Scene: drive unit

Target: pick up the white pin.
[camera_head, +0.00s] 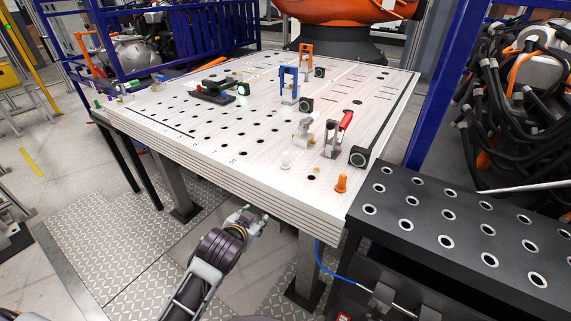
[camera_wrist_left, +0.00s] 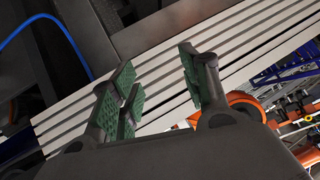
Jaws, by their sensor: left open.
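The white pin (camera_head: 285,160) stands upright on the white perforated table top near its front edge, in the head view. I cannot make it out in the left wrist view. My left gripper (camera_head: 249,217) is in front of and below the table's front edge, apart from the pin and nearer to me. In the left wrist view the left gripper (camera_wrist_left: 158,72) is open, with green pads apart and nothing between them. My right gripper is not in view.
An orange pin (camera_head: 341,184) stands right of the white pin, near the table corner. A toggle clamp (camera_head: 335,142) with a red handle and a dark round-faced block (camera_head: 358,157) are behind. The layered table edge (camera_head: 222,174) lies between gripper and pin. A black perforated bench (camera_head: 460,222) adjoins right.

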